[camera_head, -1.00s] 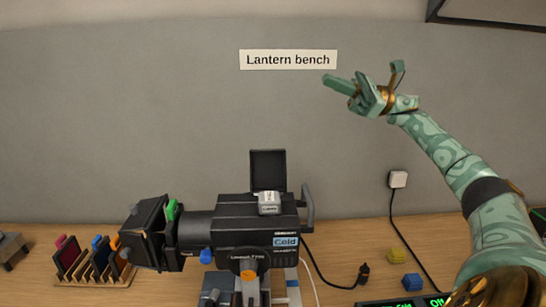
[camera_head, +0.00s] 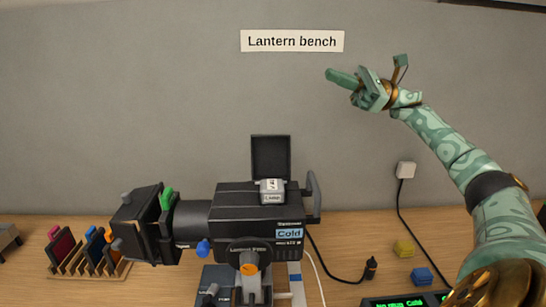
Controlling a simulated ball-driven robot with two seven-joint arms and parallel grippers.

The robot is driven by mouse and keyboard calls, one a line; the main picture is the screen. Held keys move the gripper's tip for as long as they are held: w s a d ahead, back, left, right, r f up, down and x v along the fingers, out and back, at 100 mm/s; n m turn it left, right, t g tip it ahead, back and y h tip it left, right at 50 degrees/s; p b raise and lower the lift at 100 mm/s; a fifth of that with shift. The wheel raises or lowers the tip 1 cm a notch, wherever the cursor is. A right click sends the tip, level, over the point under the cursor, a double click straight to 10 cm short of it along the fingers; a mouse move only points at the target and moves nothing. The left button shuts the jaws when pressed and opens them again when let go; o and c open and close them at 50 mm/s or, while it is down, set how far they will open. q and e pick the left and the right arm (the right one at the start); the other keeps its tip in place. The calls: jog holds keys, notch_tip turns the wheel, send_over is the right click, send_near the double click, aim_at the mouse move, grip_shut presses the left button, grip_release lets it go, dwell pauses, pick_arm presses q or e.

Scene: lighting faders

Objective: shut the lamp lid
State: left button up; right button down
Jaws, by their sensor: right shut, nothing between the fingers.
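The black lantern (camera_head: 232,211) stands on the bench with its snout to the left and a "Cold" label on its side. Its lamp lid (camera_head: 270,148) stands upright and open at the back of the top. A grey lamp block (camera_head: 272,197) marked with a label sits in the top opening, in front of the lid. My right gripper (camera_head: 343,78) is shut and empty, pointing left, up and to the right of the lid in the picture and apart from it. My left gripper is not in view.
A wooden rack (camera_head: 88,269) of coloured filters stands at left. A handle (camera_head: 315,194) rises at the lantern's right end. The air above the lid is clear.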

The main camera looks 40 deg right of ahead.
jog(key=m+h+b, duration=0.1)
jog(key=m+b, duration=0.1)
jog(key=b, duration=1.6)
send_near(273, 148)
jog(key=w+d+f, duration=0.4)
jog(key=f, duration=0.2)
jog(key=x, duration=0.3)
jog(key=r+x, duration=0.1)
jog(key=x, duration=0.3)
jog(key=s+r+x, duration=0.1)
jog(key=x, duration=0.2)
jog(key=shift+w+a+b, duration=0.25)
jog(key=shift+a+b, duration=0.05)
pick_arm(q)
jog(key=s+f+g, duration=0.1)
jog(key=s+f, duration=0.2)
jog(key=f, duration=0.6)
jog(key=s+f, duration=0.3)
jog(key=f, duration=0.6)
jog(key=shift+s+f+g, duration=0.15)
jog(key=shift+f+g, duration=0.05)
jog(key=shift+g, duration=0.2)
pick_arm(e)
jog(key=shift+s+a+r, duration=0.1)
jog(key=shift+r, duration=0.45)
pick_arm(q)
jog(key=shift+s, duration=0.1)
